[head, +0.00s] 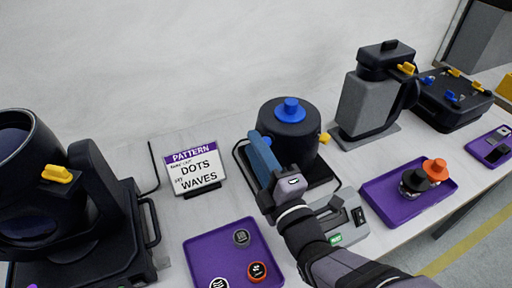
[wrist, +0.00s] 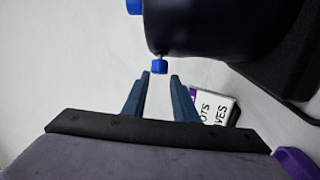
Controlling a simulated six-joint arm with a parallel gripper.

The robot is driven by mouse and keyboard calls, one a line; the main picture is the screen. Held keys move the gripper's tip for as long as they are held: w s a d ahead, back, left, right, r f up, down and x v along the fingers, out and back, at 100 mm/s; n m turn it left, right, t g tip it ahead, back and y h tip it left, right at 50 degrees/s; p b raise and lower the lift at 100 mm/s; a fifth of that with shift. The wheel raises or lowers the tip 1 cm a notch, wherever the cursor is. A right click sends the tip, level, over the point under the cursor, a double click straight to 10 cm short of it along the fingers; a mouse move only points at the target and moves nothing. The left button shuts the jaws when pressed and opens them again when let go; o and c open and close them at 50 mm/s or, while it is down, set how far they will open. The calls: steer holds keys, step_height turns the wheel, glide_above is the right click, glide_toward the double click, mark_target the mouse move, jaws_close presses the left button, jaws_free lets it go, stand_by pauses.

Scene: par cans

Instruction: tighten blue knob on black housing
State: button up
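The black housing (head: 283,128) is a round drum on a black base at the middle of the table. It fills the upper right of the wrist view (wrist: 215,25). A large blue knob (head: 291,109) sits on its top. A small blue knob (wrist: 159,66) sticks out of its side in the wrist view; in the head view it is hidden. My gripper (wrist: 161,76) is open and empty, with the small knob just beyond and between its fingertips. In the head view my gripper (head: 256,138) is at the housing's front left.
A yellow knob (head: 325,138) is on the housing's right side. A sign (head: 195,168) reading "DOTS WAVES" stands to the left. Purple trays hold discs (head: 192,250) in front and knobbed parts (head: 380,190) at right. A grey device (head: 340,218) lies close by my wrist.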

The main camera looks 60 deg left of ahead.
steer(key=shift+f+b, duration=0.1)
steer(key=shift+b, duration=0.25)
steer(key=s+d+r+n+g+p, duration=0.1)
steer(key=s+r+g+p, duration=0.1)
steer(key=s+r+p, duration=0.5)
steer(key=w+d+f+m+t+h, duration=0.2)
steer(key=w+d+f+t, duration=0.4)
steer(key=d, duration=0.1)
steer(key=shift+w+f, duration=0.15)
steer(key=shift+w, duration=0.25)
steer(key=x, duration=0.7)
steer(key=shift+p, duration=0.4)
steer(key=shift+w+a, duration=0.1)
